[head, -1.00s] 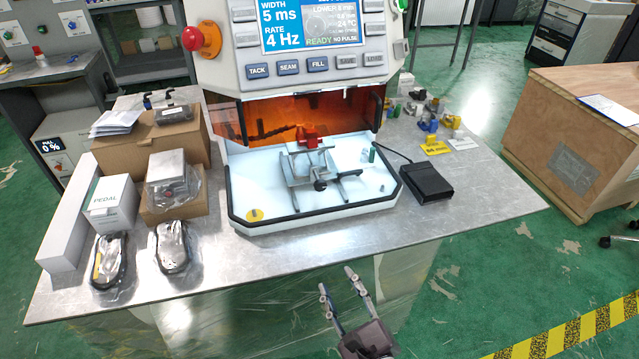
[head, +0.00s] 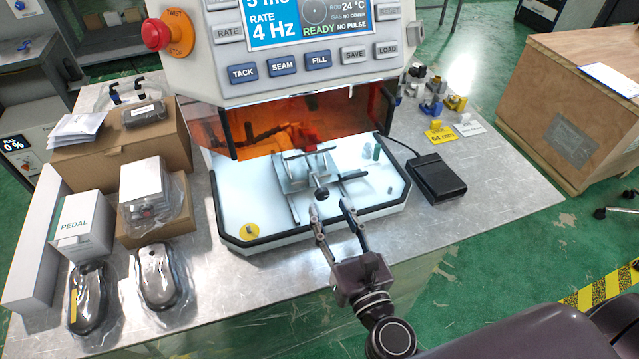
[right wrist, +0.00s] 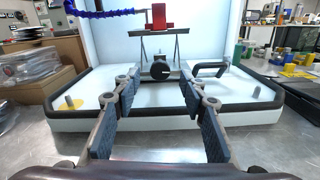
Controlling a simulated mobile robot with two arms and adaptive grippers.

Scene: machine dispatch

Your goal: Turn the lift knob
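The lift knob (head: 321,194) is a small dark round knob at the front of a grey metal lift stand (head: 292,179) inside the white tray of the machine. In the right wrist view the knob (right wrist: 160,70) faces me, beyond and between my open fingers. My right gripper (head: 334,219) is open and empty at the tray's front edge, just short of the knob and not touching it. In the right wrist view its fingers (right wrist: 160,90) spread on both sides. A red part (right wrist: 158,17) sits on top of the stand. My left gripper is not in view.
The tray's dark front rim (head: 290,231) lies beneath the right fingers. A black pedal (head: 437,178) stands to the right. A yellow disc (head: 250,231) is in the tray's left corner. Boxes, including the PEDAL box (head: 83,225), and wrapped items crowd the table's left side.

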